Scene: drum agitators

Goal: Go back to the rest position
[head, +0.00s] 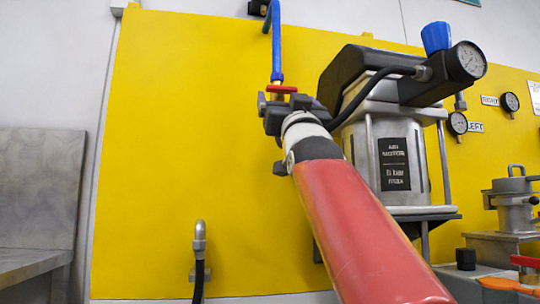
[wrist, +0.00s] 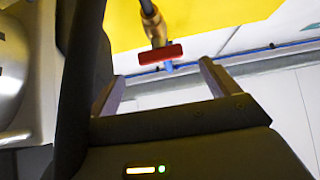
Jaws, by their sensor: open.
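My gripper (head: 272,106) is raised in front of the yellow panel, at the end of my red arm. In the wrist view my gripper (wrist: 162,72) is open, with its two fingers wide apart and nothing held. A red valve handle (head: 282,89) sits at the lower end of a blue pipe (head: 277,45), right by my gripper. In the wrist view the red handle (wrist: 154,54), on a brass fitting (wrist: 153,25), shows between the fingertips, apparently clear of both. Its exact depth from the fingers is hard to tell.
A metal drum agitator (head: 388,150) with a black top and a gauge (head: 467,61) stands close right of my gripper. The yellow panel (head: 185,130) is mostly bare at left, with a hose elbow (head: 199,240) low down. A grey bench (head: 40,200) stands far left.

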